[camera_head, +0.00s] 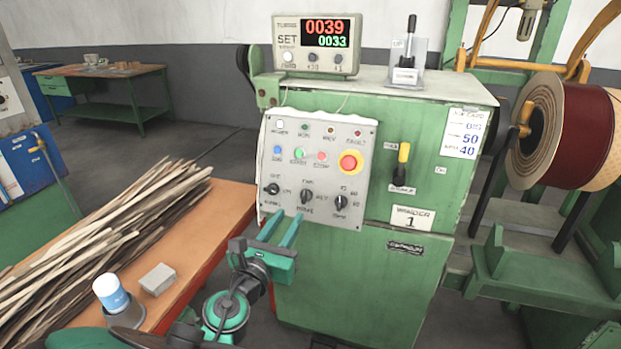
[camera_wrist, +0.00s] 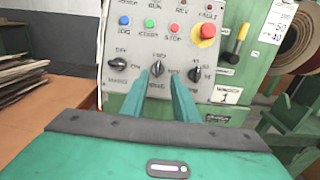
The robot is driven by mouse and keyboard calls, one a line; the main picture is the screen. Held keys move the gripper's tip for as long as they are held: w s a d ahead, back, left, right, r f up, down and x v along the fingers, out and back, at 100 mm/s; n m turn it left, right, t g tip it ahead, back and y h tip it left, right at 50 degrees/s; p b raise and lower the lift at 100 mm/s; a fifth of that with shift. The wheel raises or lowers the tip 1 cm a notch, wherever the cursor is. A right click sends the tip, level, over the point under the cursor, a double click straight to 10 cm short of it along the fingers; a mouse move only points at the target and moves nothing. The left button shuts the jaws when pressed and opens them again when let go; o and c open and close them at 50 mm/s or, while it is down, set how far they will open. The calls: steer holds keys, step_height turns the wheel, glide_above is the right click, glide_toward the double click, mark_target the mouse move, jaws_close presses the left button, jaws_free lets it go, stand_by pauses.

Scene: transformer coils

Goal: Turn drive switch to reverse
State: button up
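The control panel (camera_head: 317,165) is a light grey plate on the front of the green winder cabinet. Its bottom row has three black rotary knobs. The middle knob (camera_head: 306,197), with small FWD and REV labels, appears to be the drive switch; its exact pointer direction is hard to read. It also shows in the wrist view (camera_wrist: 157,69), between and just beyond my fingertips. My gripper (camera_head: 285,217) is open and empty, in front of the panel's lower part. In the wrist view its two green fingers (camera_wrist: 158,80) point at the middle knob, with no clear contact.
A left knob (camera_head: 272,189) and a right knob (camera_head: 340,202) flank it. Above are coloured buttons and a red emergency stop (camera_head: 349,162). A yellow-handled lever (camera_head: 403,160) is to the right. An orange bench (camera_head: 215,215) with wood strips stands left.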

mark_target(304, 192)
steer(key=x, duration=1.1)
steer(key=shift+a, duration=0.2)
jaws_close()
